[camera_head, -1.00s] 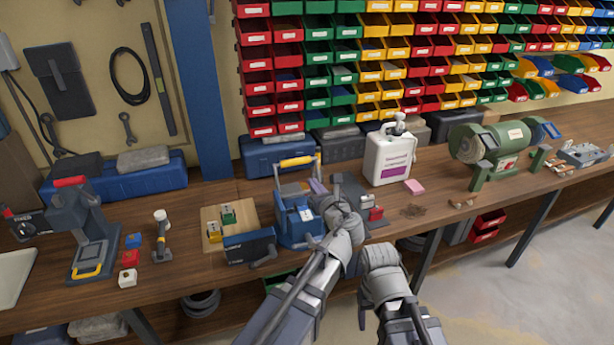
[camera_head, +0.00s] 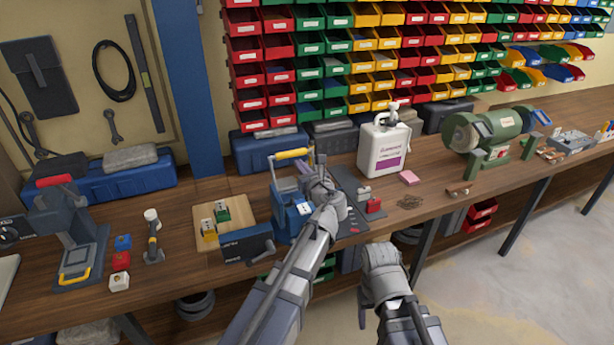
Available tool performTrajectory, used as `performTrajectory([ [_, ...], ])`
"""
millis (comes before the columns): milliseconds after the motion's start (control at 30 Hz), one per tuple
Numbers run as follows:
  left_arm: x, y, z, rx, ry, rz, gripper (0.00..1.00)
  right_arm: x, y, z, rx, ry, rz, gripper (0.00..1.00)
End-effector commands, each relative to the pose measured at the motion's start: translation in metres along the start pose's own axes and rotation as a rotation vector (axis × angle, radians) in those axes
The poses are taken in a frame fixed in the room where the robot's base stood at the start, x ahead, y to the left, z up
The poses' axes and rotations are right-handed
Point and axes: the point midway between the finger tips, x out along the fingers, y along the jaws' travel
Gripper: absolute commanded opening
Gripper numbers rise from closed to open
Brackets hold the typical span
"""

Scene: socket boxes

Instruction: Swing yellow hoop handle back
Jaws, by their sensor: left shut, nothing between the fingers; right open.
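A blue box (camera_head: 292,216) stands on the bench with a hoop handle that has a yellow grip (camera_head: 291,153). The hoop stands up above the box. Its left leg shows plainly, and its right leg is partly hidden by my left gripper. My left gripper (camera_head: 314,166) is shut and empty, at the right side of the hoop just below the level of the yellow grip. I cannot tell whether it touches the hoop. My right gripper (camera_head: 364,312) is open and empty, low in front of the bench edge.
A wooden board (camera_head: 237,238) with small green and yellow blocks lies left of the box. A dark case (camera_head: 248,245) stands in front. A dark mat (camera_head: 349,190) with a red block lies right, before a white jug (camera_head: 383,150). Blue toolboxes (camera_head: 264,149) stand behind.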

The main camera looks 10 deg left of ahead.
Motion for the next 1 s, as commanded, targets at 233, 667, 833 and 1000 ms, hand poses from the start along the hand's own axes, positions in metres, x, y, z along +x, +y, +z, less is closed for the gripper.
performTrajectory([
  [233,0.035,-0.001,0.000,0.000,0.000,0.000,0.00,0.005,-0.001,0.000,0.000,0.000,0.000,0.63],
  [667,0.043,0.000,0.000,0.000,0.000,-0.001,0.00,0.005,-0.001,0.000,0.000,0.000,0.000,0.63],
  [833,0.047,0.000,-0.001,0.000,0.000,0.000,0.00,0.007,-0.001,0.000,0.000,0.000,0.000,0.63],
  [1000,0.067,-0.001,-0.003,-0.001,0.000,0.000,0.00,0.011,-0.001,-0.001,0.000,0.000,0.000,0.63],
])
